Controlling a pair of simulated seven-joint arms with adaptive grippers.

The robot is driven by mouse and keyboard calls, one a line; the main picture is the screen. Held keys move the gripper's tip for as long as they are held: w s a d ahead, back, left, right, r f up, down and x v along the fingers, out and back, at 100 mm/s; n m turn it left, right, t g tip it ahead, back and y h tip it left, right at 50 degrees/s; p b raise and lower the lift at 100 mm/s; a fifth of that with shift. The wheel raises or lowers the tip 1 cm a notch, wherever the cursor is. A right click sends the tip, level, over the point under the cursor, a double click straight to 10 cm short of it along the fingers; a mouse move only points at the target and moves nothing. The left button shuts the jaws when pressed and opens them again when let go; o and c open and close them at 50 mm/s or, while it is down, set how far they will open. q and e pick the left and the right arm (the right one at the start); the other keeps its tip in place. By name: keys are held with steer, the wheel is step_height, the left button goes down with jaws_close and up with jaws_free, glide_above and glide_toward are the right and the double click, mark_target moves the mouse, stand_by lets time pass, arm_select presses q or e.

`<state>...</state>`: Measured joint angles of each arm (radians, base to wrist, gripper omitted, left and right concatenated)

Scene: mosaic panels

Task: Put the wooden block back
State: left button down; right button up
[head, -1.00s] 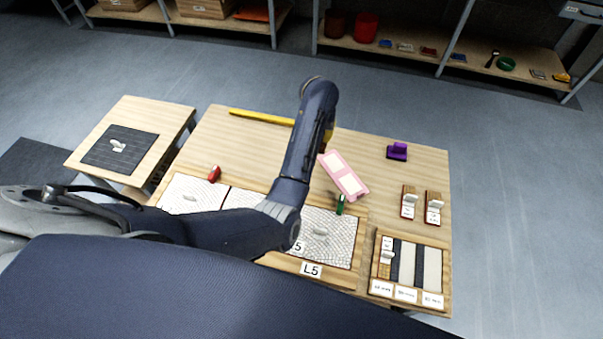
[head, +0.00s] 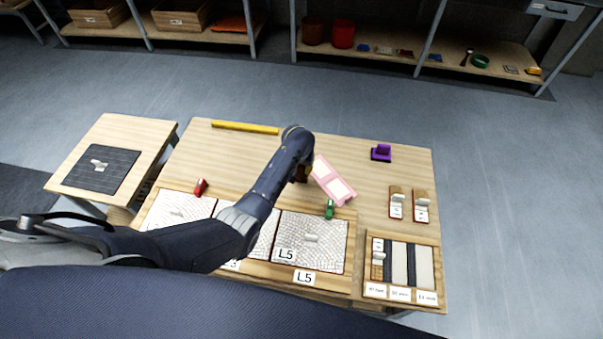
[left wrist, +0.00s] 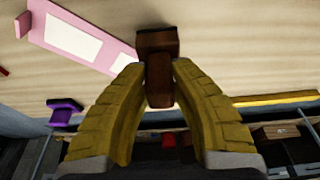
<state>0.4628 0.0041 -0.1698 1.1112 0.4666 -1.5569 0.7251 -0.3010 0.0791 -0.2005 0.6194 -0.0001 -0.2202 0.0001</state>
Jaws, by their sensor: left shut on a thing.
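A dark brown wooden block (left wrist: 158,62) is between the yellow fingers of my left gripper (left wrist: 158,80) in the left wrist view. The fingers are shut on it from both sides. In the head view my left gripper (head: 303,177) points down over the middle of the table, just left of the pink panel (head: 333,181), and is mostly hidden behind my own forearm. I cannot tell whether the block touches the table. My right gripper is not in view.
A yellow bar (head: 245,127) lies along the back edge. A purple stamp-like object (head: 381,153), a green clip (head: 330,209) and a red one (head: 200,187) are on the table. White mosaic panels (head: 330,256) lie in front; a compartment tray (head: 430,240) is front right.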

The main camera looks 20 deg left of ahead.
mark_target(301, 173)
arm_select(q)
steer(key=shift+f, duration=2)
steer(key=shift+f, duration=0.1)
steer(key=c, duration=1.3)
jaws_free()
steer(key=shift+o, duration=0.2)
steer(key=v, duration=1.2)
steer(key=shift+a, duration=0.1)
